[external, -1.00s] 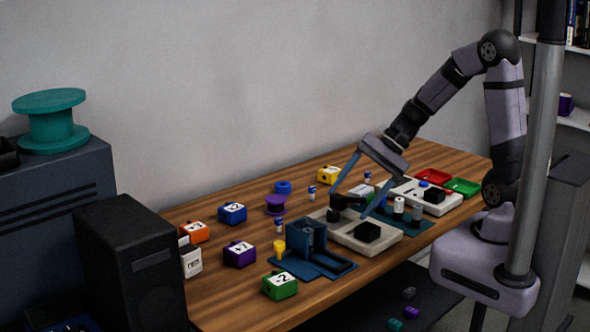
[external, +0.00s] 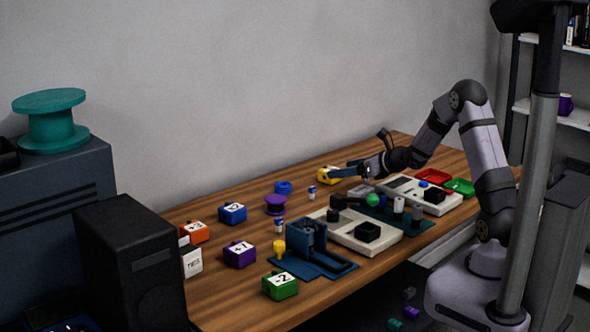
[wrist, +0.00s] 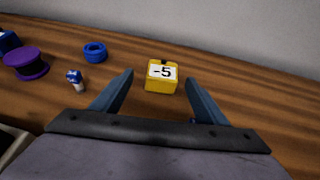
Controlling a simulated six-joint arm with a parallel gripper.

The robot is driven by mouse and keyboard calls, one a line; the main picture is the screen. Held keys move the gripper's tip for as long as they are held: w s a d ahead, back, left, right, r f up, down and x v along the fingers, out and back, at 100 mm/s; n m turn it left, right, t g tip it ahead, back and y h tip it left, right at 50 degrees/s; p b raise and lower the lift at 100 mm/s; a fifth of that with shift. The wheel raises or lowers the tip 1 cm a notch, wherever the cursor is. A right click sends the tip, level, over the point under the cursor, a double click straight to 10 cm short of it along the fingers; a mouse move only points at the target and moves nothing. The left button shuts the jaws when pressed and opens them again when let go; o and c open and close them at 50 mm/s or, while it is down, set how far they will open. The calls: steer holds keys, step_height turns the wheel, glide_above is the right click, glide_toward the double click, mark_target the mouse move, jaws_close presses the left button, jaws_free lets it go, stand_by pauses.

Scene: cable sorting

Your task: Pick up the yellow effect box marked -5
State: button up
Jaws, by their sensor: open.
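The yellow effect box (wrist: 162,86) sits on the wooden table. Its white label reads -5 in the wrist view. In the external view the yellow box (external: 323,176) is toward the back of the table, partly behind my fingers. My gripper (wrist: 158,80) is open, with one blue finger to the left of the box and one to the right. In the wrist view the box shows between and a little beyond the fingertips, with gaps on both sides. In the external view my gripper (external: 335,174) is low and level beside the box. I cannot tell whether a finger touches it.
A blue ring (wrist: 95,52), a small white and blue cylinder (wrist: 75,80) and a purple spool (wrist: 27,62) lie left of the box. Pale device trays (external: 375,243) and a green ball (external: 373,200) are nearer the front. Table right of the box looks clear.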

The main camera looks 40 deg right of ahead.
mark_target(329, 169)
steer(key=shift+d+f, duration=0.1)
steer(key=shift+d, duration=0.15)
steer(key=shift+p+x, duration=1.2)
steer(key=shift+x, duration=2.5)
steer(key=c, duration=1.2)
